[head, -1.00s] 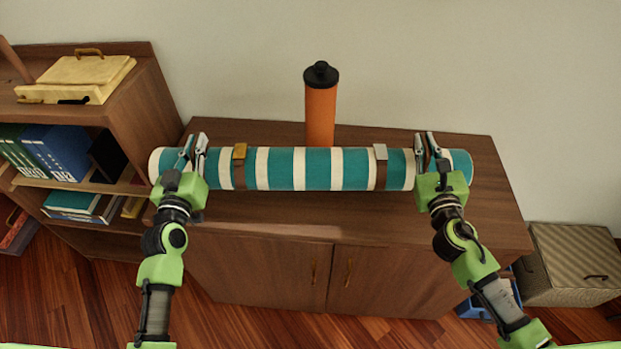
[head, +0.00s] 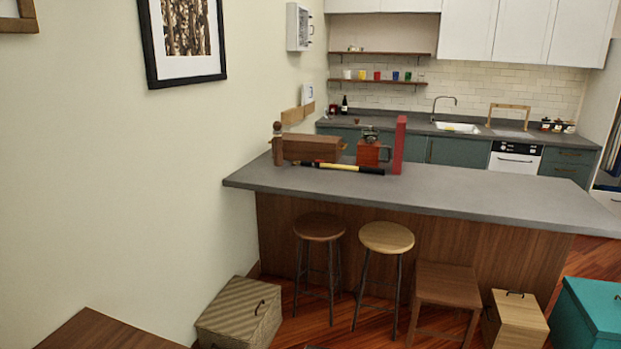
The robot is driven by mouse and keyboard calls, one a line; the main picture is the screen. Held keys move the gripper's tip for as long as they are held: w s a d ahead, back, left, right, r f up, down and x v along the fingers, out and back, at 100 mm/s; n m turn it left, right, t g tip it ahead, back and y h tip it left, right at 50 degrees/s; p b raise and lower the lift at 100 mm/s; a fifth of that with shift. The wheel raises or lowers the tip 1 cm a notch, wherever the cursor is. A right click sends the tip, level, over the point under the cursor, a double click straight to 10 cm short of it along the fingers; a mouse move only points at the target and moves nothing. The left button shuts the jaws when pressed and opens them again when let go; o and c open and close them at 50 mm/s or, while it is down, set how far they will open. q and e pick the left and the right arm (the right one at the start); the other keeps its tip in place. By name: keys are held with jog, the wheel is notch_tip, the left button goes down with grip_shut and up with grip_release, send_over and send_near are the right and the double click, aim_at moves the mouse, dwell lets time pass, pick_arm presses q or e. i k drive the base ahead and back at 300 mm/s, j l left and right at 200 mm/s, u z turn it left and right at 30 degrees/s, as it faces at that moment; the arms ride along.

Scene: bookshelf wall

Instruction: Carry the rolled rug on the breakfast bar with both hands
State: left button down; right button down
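The breakfast bar (head: 490,195) has a grey top and a wooden front, and stands across the middle of the head view. Its left end is at the wall, and its right part is bare. The rolled rug is out of view at this moment. Neither of my grippers shows, so I cannot see whether they hold anything.
On the bar's left part stand a wooden box (head: 312,148), a pepper mill (head: 277,146), a yellow-and-black rod (head: 345,168), a grinder (head: 370,152) and a red upright block (head: 399,145). Stools (head: 386,238) and a patterned box (head: 238,312) stand in front.

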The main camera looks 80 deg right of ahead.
aim_at(328, 180)
jog(key=k+z, duration=0.3)
jog(key=z, duration=1.9)
jog(key=i+z, duration=0.25)
jog(key=i+j+z, duration=0.1)
jog(key=z, duration=0.15)
jog(key=i+j, duration=0.15)
jog(key=i, duration=0.4)
jog(key=i+j, duration=0.2)
jog(key=i, duration=0.3)
jog(key=i+j, duration=0.15)
jog(key=i, duration=0.4)
